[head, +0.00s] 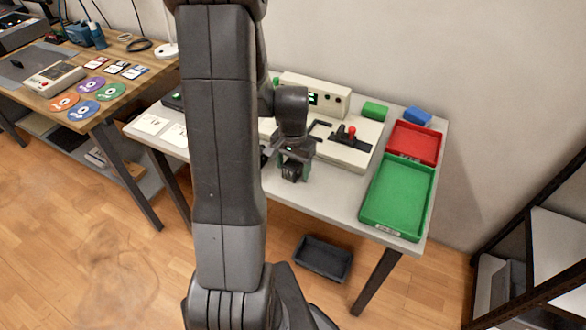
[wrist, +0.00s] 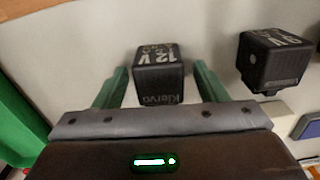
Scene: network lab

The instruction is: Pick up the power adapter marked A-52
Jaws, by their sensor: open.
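A black power adapter with "12 V" and "Klervo" in pale print (wrist: 159,76) stands on the table, between the two green fingers of my gripper (wrist: 161,70) in the wrist view. The fingers are open, with a gap on each side of it. A second black adapter, with "9V" print (wrist: 273,62), stands apart to the right. I cannot read A-52 on either one; the smaller print is blurred. In the head view my gripper (head: 293,169) is low over the table's front edge, and my arm hides part of the table.
A green tray (head: 367,214) and a red tray (head: 436,150) are at the table's right. Behind my gripper is a beige device with a red-knobbed lever (head: 345,155). White cards (head: 152,124) lie at the left. A dark bin (head: 323,260) is on the floor.

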